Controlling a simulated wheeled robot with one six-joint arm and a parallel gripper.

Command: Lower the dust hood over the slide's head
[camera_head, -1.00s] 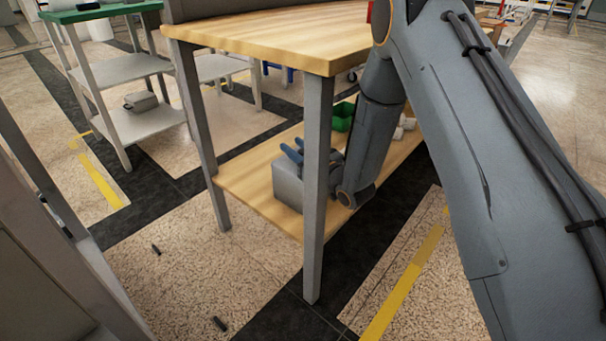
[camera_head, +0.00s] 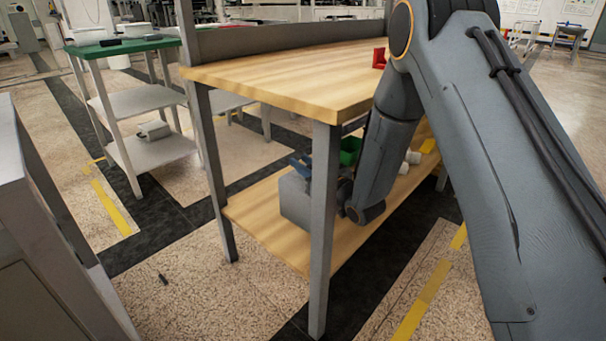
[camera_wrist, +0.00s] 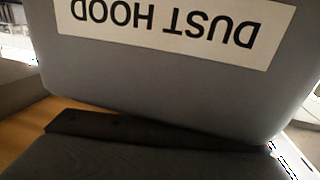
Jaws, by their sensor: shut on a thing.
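The dust hood (camera_wrist: 160,75) fills most of the wrist view, a grey shell with a white "DUST HOOD" label upside down. A grey box (camera_head: 296,203) at my arm's end in the head view seems to be the same hood, over the lower wooden shelf. My gripper (camera_head: 345,191) is shut on the hood, mostly hidden behind a table leg. I cannot tell if the hood touches the shelf. A dark bar (camera_wrist: 100,125) crosses below the hood in the wrist view; I cannot tell what it is. I cannot make out the slide's head.
The wooden table's front leg (camera_head: 323,230) stands close to my wrist. A green bin (camera_head: 350,150) and white rolls (camera_head: 412,157) lie farther along the lower shelf (camera_head: 262,225). A red item (camera_head: 379,58) is on the tabletop. A green-topped cart (camera_head: 120,46) stands left.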

